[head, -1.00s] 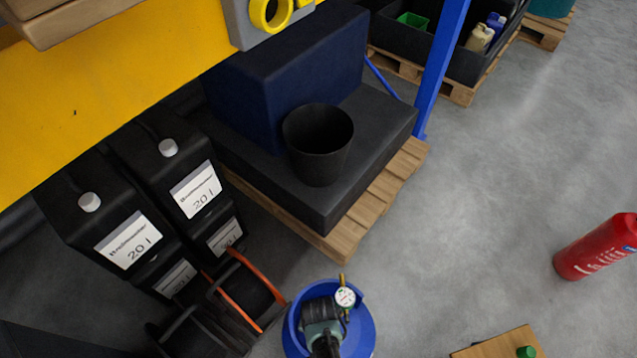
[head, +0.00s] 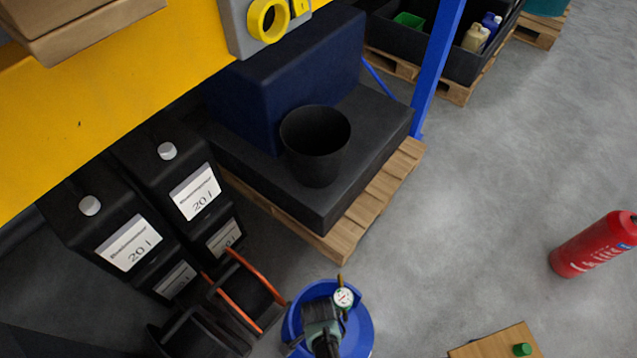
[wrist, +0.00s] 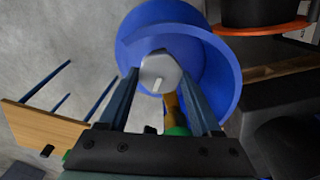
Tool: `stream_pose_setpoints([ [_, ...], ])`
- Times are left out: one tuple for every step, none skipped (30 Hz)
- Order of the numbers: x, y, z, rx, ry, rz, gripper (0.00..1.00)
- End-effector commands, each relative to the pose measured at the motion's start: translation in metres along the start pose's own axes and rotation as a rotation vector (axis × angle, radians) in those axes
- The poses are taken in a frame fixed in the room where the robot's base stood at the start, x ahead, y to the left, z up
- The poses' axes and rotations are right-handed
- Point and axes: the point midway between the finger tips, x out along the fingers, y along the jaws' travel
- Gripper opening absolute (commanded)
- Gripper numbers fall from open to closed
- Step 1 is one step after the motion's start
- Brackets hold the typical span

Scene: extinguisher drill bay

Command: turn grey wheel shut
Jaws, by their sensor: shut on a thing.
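The grey wheel (wrist: 160,72) is a rounded, many-sided knob with a pale mark, sitting inside the collar of a blue cylinder (wrist: 222,62). My gripper (wrist: 160,82) has one finger on each side of the wheel and is shut on it. In the head view the blue cylinder (head: 362,328) stands at the bottom centre, and my gripper (head: 322,318) reaches down over its top and hides the wheel. A round gauge (head: 343,298) with a white face sits beside my gripper on the cylinder's top.
A wooden-topped stand (head: 490,346) with a green knob is to the right, and a red extinguisher (head: 595,244) lies farther right. Cable reels (head: 240,290) and black canisters (head: 130,240) crowd the left. A pallet (head: 345,238) with a black bin (head: 316,150) is behind.

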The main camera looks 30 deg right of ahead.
Motion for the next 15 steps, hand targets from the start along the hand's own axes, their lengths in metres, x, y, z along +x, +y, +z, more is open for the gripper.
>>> stream_pose_setpoints([
  [-0.0002,0.0001,0.0001,0.011,0.000,0.001,0.10],
  [-0.0002,0.0002,0.0001,0.017,0.000,0.001,0.10],
  [-0.0001,0.0002,0.0002,0.025,0.000,0.001,0.10],
  [-0.0001,0.0002,0.0002,0.029,0.000,0.001,0.10],
  [-0.0001,0.0002,0.0002,0.032,0.000,0.001,0.10],
  [0.0000,0.0003,0.0002,0.035,0.000,0.001,0.10],
  [0.0000,0.0002,0.0002,0.037,0.000,0.001,0.10],
  [0.0000,0.0003,0.0002,0.039,0.000,0.001,0.10],
  [0.0000,0.0003,0.0002,0.040,0.000,0.001,0.10],
  [0.0000,0.0003,0.0002,0.041,0.000,0.001,0.10],
  [0.0000,0.0003,0.0002,0.041,-0.001,0.001,0.10],
  [0.0000,0.0003,0.0002,0.041,-0.001,0.001,0.10],
  [0.0000,0.0002,0.0002,0.041,-0.001,0.001,0.10],
  [0.0000,0.0002,0.0002,0.041,-0.001,0.001,0.10],
  [0.0000,0.0002,0.0002,0.042,-0.001,0.001,0.10],
])
